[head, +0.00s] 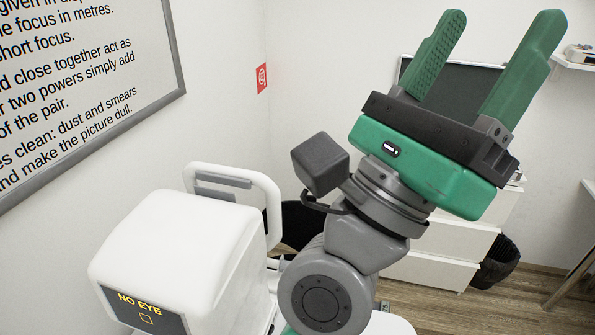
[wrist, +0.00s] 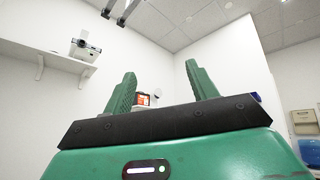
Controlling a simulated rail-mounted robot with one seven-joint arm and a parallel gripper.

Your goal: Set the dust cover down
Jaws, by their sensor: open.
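My gripper (head: 500,22) is raised high at the upper right of the head view, with its two green fingers wide apart and pointing up. Nothing is held between the fingers. In the wrist view my gripper (wrist: 160,70) also shows open and empty, facing the upper walls and ceiling. I cannot make out a dust cover in either view. A white instrument (head: 175,250) with a dark screen reading "NO EYE" stands at the lower left of the head view, apart from my gripper.
A framed text chart (head: 80,85) hangs on the left wall. White drawers (head: 440,268) and a dark bin (head: 497,265) stand behind my arm. A wall shelf (wrist: 45,57) carries a small device (wrist: 84,48). A small orange-and-white item (wrist: 144,99) shows beyond the fingers.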

